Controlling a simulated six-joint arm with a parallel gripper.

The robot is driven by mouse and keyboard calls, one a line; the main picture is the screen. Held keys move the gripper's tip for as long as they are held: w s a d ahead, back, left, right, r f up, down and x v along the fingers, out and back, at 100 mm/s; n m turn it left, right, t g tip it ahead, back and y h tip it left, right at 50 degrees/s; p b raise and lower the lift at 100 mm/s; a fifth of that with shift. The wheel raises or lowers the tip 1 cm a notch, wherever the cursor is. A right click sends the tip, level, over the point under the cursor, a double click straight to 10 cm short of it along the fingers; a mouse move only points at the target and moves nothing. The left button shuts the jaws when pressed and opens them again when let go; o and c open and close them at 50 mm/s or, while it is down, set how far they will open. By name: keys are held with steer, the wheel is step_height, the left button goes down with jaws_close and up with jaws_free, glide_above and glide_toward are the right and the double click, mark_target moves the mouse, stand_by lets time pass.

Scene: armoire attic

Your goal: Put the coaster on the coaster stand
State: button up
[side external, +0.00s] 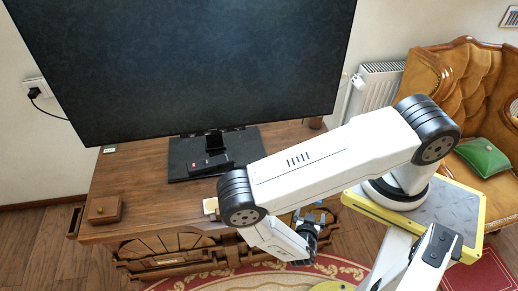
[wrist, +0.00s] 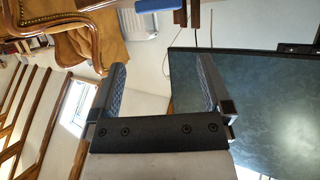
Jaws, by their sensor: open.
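Neither task object is clear in the wrist view.
A large television (side external: 190,65) stands on the wooden cabinet (side external: 140,190), with a dark remote (side external: 210,163) on its base. An orange armchair (side external: 450,75) with a green cushion (side external: 482,157) is at the right. The cabinet top between the wooden box and the pale piece is clear.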

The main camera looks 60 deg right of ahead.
stand_by(0.3)
steer(key=w+a+r+n+y, duration=0.3)
steer(key=w+a+r+y, duration=0.3)
steer(key=w, duration=0.3)
steer(key=w+a+r+n+y, duration=0.2)
steer(key=w+a+r+y, duration=0.3)
steer(key=w+a+r, duration=0.25)
step_height(320, 180, up, 13)
steer(key=w+d+n+y, duration=0.2)
steer(key=n+y, duration=0.1)
steer(key=n, duration=0.2)
steer(key=s+d+r+n+g+h, duration=0.1)
steer(key=s+d+r+n, duration=0.3)
steer(key=r, duration=0.5)
steer(key=s+d, duration=0.2)
steer(key=d, duration=0.1)
steer(key=shift+n, duration=0.4)
